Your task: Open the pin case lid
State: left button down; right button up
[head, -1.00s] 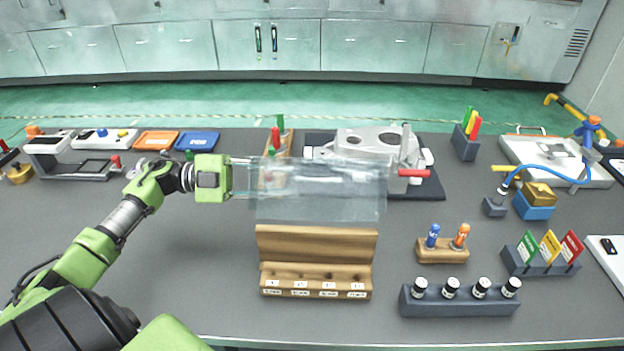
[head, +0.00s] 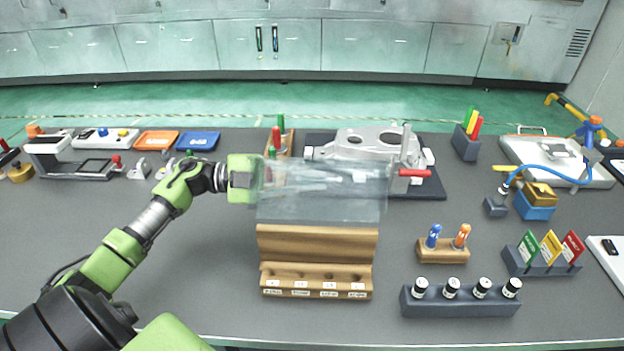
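The pin case (head: 317,243) is a wooden block at the centre, with a row of holes and white labels along its front. Its clear lid (head: 345,207) shows above and behind the wooden front, apparently tilted up. My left gripper (head: 290,178) comes in from the left at the lid's upper left. Its fingers overlap the clear panel and blur with it, so their opening and any contact are unclear. My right gripper is out of view.
Behind the lid are an aluminium casting (head: 365,146) and a red-handled clamp (head: 414,173). To the right stand a wooden holder with blue and orange pins (head: 443,254) and a dark rack of vials (head: 460,301).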

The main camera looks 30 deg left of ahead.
aim_at(311, 175)
pick_arm(q)
jog(key=shift+s+d+r+p, duration=0.1)
jog(key=shift+s+r+p, duration=0.1)
jog(key=shift+r+p, duration=0.55)
jog(key=shift+s+d+r+p, duration=0.1)
jog(key=shift+s+r+p, duration=0.2)
jog(key=shift+p, duration=0.7)
jog(key=m, duration=0.1)
jog(key=s+d+r+m, duration=0.1)
jog(key=shift+r+m, duration=0.15)
jog(key=shift+m, duration=0.15)
jog(key=shift+a, duration=0.1)
jog(key=c, duration=2.2)
grip_release()
jog(key=v, duration=1.2)
